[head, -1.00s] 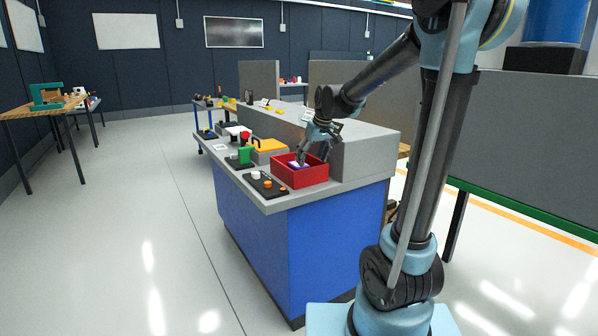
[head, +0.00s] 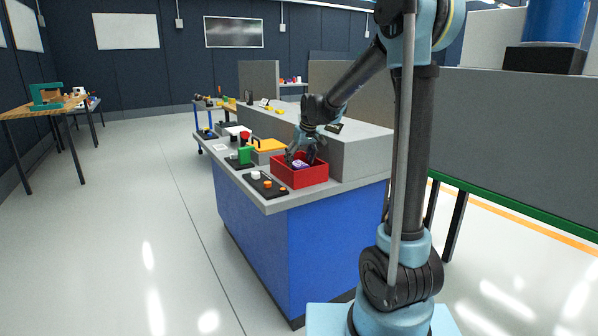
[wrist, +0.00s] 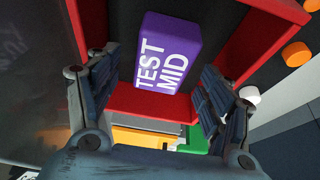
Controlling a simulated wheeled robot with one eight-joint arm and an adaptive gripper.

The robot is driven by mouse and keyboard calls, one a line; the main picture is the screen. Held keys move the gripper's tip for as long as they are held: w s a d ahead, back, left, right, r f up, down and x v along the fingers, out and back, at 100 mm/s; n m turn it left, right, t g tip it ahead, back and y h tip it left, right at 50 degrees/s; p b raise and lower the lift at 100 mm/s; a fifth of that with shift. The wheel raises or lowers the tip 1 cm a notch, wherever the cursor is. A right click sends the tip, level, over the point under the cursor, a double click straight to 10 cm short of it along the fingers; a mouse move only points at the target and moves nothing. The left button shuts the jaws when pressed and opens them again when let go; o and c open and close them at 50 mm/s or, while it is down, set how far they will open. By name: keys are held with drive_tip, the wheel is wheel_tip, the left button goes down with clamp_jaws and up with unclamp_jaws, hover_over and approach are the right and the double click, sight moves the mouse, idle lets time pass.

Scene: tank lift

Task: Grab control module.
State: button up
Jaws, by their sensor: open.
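A purple block (wrist: 168,45) with white letters reading "TEST MID" lies in a red bin; it is the only module-like thing I see inside. It also shows small in the head view (head: 299,164). The red bin (head: 300,177) stands on the grey counter top, and its wall shows in the wrist view (wrist: 140,103). My gripper (wrist: 150,85) is open, with one finger on each side of the view and the block between and beyond them. In the head view my gripper (head: 302,154) is at the bin's opening. Whether the fingers touch the block cannot be told.
A black panel with knobs (head: 264,185) lies in front of the bin. A green block (head: 245,154) and an orange-topped grey box (head: 268,147) stand left of and behind it. A raised grey block (head: 355,150) borders the bin on the right.

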drive_tip(key=shift+w+a+f, duration=0.1)
drive_tip(key=shift+w+f, duration=0.1)
drive_tip(key=shift+f, duration=0.4)
drive_tip(key=shift+f, duration=0.25)
idle(0.4)
drive_tip(key=c, duration=1.3)
